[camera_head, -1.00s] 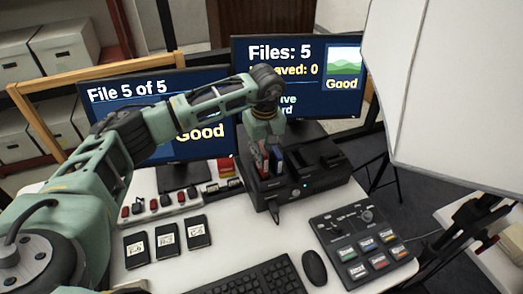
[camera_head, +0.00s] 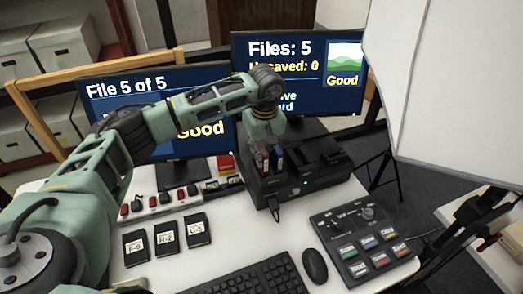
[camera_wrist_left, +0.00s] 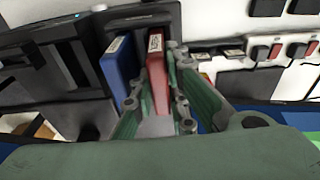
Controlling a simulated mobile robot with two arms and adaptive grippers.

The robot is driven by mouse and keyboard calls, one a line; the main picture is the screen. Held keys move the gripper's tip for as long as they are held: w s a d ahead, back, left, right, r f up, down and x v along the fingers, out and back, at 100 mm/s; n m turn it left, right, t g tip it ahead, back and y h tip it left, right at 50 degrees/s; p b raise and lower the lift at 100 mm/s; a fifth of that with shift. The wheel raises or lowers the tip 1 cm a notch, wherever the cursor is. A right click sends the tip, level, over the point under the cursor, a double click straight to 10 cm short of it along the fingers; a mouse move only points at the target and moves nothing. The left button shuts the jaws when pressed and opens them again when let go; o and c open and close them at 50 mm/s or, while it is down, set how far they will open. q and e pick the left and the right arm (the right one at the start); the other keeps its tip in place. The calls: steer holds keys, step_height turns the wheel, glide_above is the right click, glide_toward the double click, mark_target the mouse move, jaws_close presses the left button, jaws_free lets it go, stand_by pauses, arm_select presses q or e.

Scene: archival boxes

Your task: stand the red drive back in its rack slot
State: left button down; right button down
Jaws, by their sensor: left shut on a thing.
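The red drive (camera_wrist_left: 157,72) stands upright between the fingers of my left gripper (camera_wrist_left: 161,98) in the left wrist view, and the gripper is shut on it. The blue drive (camera_wrist_left: 119,72) stands upright just left of it, in the black rack (camera_wrist_left: 75,72). In the head view my left gripper (camera_head: 265,152) is over the left part of the rack (camera_head: 318,180), with the blue drive (camera_head: 278,156) beside it. The fingers partly hide the red drive, and I cannot tell how deep it sits. My right gripper is not in view.
Three labelled black cases (camera_head: 167,238) lie on the white desk, in front of a strip with red switches (camera_head: 150,201). A keyboard (camera_head: 245,278), a mouse (camera_head: 315,266) and a button panel (camera_head: 362,242) are at the front. Two monitors (camera_head: 300,75) stand behind.

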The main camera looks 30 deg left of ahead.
arm_select(q)
steer(key=shift+f+b, duration=0.35)
steer(key=shift+f, duration=0.1)
steer(key=c, duration=1.6)
jaws_free()
steer(key=shift+c, duration=0.2)
steer(key=shift+r, duration=0.1)
steer(key=r, duration=0.8)
steer(key=s+d+r, duration=0.1)
steer(key=r, duration=0.2)
steer(key=shift+r, duration=0.4)
